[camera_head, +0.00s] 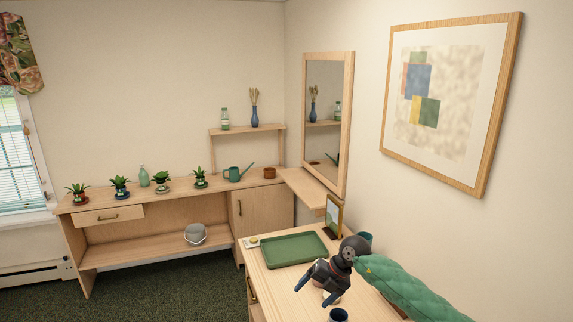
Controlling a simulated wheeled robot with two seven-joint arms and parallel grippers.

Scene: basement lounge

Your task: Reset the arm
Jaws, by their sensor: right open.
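My right arm, in a green padded sleeve (412,290), reaches in from the lower right over the near wooden counter (275,283). My right gripper (319,293) is dark with blue fingertips, open, and points down and to the left above the counter. I see nothing held between its fingers. A pale round item partly hidden by the gripper shows just beneath it. My left gripper is not in view.
A green tray (293,248) lies beside the gripper, farther back. A dark blue cup (338,315) is close in front. Potted plants (121,186) line the far bench.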

